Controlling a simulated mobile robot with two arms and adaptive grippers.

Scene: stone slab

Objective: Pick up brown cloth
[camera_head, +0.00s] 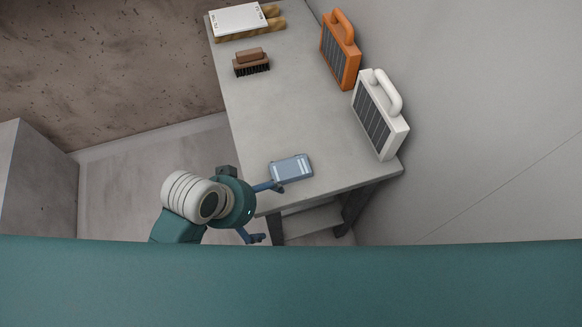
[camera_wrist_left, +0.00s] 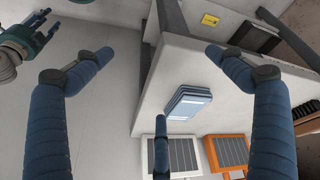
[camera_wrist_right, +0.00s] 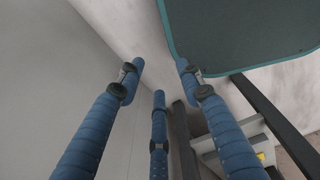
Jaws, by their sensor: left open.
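I cannot make out a brown cloth in any view. The nearest brown thing is a brush-like block with dark bristles (camera_head: 251,62) toward the far end of the stone table; its brown body also shows at the right edge of the left wrist view (camera_wrist_left: 308,112). My left gripper (camera_head: 264,212) is open and empty at the table's near left corner, its fingers spread in the left wrist view (camera_wrist_left: 160,60). A blue-grey box (camera_head: 291,168) lies just beyond its upper finger. My right gripper (camera_wrist_right: 159,70) has its fingers apart with nothing between them.
The grey table (camera_head: 270,110) has clear room between the brush and the blue-grey box. An orange solar-panel lamp (camera_head: 340,50) and a white one (camera_head: 379,115) stand along the wall side. A white box (camera_head: 237,20) lies on brown rolls (camera_head: 272,22) at the far end.

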